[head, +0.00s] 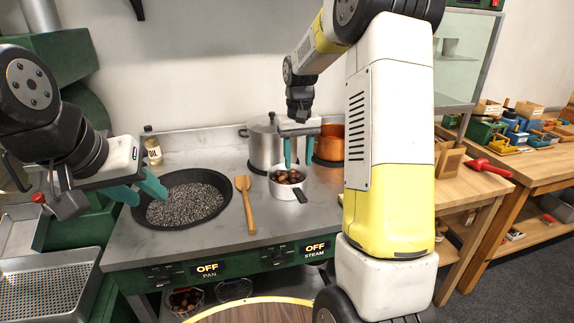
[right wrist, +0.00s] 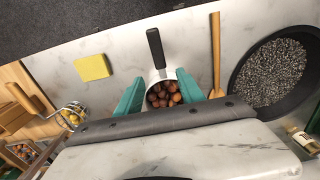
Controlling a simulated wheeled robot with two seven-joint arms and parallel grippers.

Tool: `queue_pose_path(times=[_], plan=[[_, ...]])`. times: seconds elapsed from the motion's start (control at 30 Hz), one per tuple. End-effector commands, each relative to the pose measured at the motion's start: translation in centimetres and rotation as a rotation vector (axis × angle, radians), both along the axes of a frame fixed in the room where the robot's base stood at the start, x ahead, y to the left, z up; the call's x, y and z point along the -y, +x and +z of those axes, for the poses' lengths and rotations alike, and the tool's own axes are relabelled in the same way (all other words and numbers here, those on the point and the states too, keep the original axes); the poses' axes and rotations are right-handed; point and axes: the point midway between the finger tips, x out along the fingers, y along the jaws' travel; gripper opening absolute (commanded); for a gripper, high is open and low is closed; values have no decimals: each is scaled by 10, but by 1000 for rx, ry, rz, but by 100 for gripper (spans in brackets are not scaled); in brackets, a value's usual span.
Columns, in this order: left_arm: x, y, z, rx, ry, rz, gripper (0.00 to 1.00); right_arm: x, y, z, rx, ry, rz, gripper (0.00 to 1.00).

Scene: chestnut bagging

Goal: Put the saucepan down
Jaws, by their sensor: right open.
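The small white saucepan (head: 287,189) stands on the grey stove counter with brown chestnuts (head: 287,176) in it and its dark handle pointing to the front right. My right gripper (head: 297,164) is above it, its teal fingers pointing down. In the right wrist view the saucepan (right wrist: 156,75) and its black handle show between the two open fingers (right wrist: 176,98), which stand on either side of the pan. Contact with the pan cannot be made out. My left gripper (head: 141,193) is at the left beside the big pan, and its finger opening is unclear.
A black pan (head: 157,220) of dark gravel-like bits and a wooden spatula (head: 245,205) lie left of the saucepan. A steel pot (head: 263,148) and a copper pot (head: 330,146) stand behind. A yellow sponge (right wrist: 93,67) lies on the counter. Both panels read OFF.

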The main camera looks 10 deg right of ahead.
Motion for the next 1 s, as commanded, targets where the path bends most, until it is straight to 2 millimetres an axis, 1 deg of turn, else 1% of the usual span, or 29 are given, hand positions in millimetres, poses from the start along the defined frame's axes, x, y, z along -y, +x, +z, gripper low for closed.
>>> queue_pose_path(times=[0.07,0.17,0.27,0.33,0.37,0.4,0.47,0.5,0.57,0.6,0.7,0.8,0.9,1.0], plan=[[0,0,0,0,0,0,36,-1,-4,10,13,4,1,45],[0,0,0,0,0,0,36,-4,-21,31,52,19,2,45],[0,0,0,0,0,0,36,-11,-51,61,121,44,4,45],[0,0,0,0,0,0,36,-16,-77,82,175,64,6,45],[0,0,0,0,0,0,36,-18,-89,89,199,73,7,45],[0,0,0,0,0,0,36,-21,-105,97,228,84,8,45],[0,0,0,0,0,0,36,-25,-128,108,276,100,10,45],[0,0,0,0,0,0,36,-28,-145,113,305,111,11,45],[0,0,0,0,0,0,36,-33,-168,119,352,127,14,45],[0,0,0,0,0,0,36,-35,-183,122,382,138,15,45],[0,0,0,0,0,0,36,-41,-215,123,447,159,18,45],[0,0,0,0,0,0,36,-46,-239,120,495,177,20,45],[0,0,0,0,0,0,36,-48,-252,117,526,187,22,45],[0,0,0,0,0,0,36,-50,-258,115,539,191,23,45]])
